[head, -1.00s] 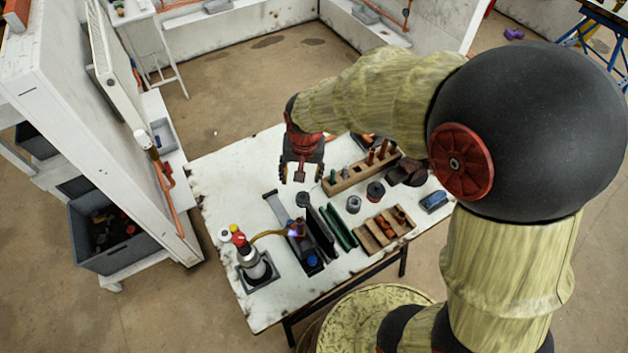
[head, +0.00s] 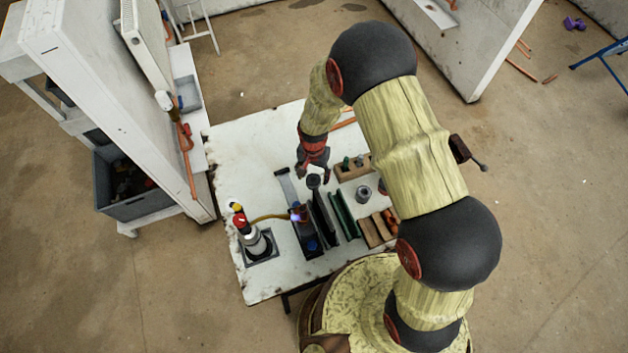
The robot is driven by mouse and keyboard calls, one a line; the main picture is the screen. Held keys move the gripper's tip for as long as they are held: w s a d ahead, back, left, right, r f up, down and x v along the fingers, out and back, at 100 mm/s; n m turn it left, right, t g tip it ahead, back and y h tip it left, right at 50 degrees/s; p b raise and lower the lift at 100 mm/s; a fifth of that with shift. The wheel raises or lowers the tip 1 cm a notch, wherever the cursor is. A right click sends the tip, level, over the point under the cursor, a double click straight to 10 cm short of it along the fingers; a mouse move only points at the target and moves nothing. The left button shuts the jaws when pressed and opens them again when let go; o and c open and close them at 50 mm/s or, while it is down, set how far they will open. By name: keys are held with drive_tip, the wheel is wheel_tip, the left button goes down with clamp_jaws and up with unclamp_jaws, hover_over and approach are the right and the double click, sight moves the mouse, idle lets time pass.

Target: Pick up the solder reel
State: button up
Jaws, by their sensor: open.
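A small grey reel (head: 363,193), which looks like the solder reel, stands on the white work table (head: 240,150), close to the left edge of my arm. My gripper (head: 313,177) is open and empty over the table, left of and slightly beyond the reel, apart from it. It hangs just above the round dark end of a long tool (head: 314,182). A second, dark reel behind the grey one is largely hidden by my arm.
A wooden block with several pegs (head: 352,168) stands behind the reel, and a wooden tray (head: 374,230) in front. A torch bottle (head: 254,240), a dark open box (head: 305,236) and green strips (head: 344,215) crowd the left. The table's far left is clear.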

sight(314, 179)
drive_tip(key=shift+w+f, duration=0.1)
drive_tip(key=shift+f, duration=1.45)
drive_tip(key=shift+c, duration=1.3)
drive_tip(key=c, duration=1.1)
drive_tip(key=shift+c, duration=0.2)
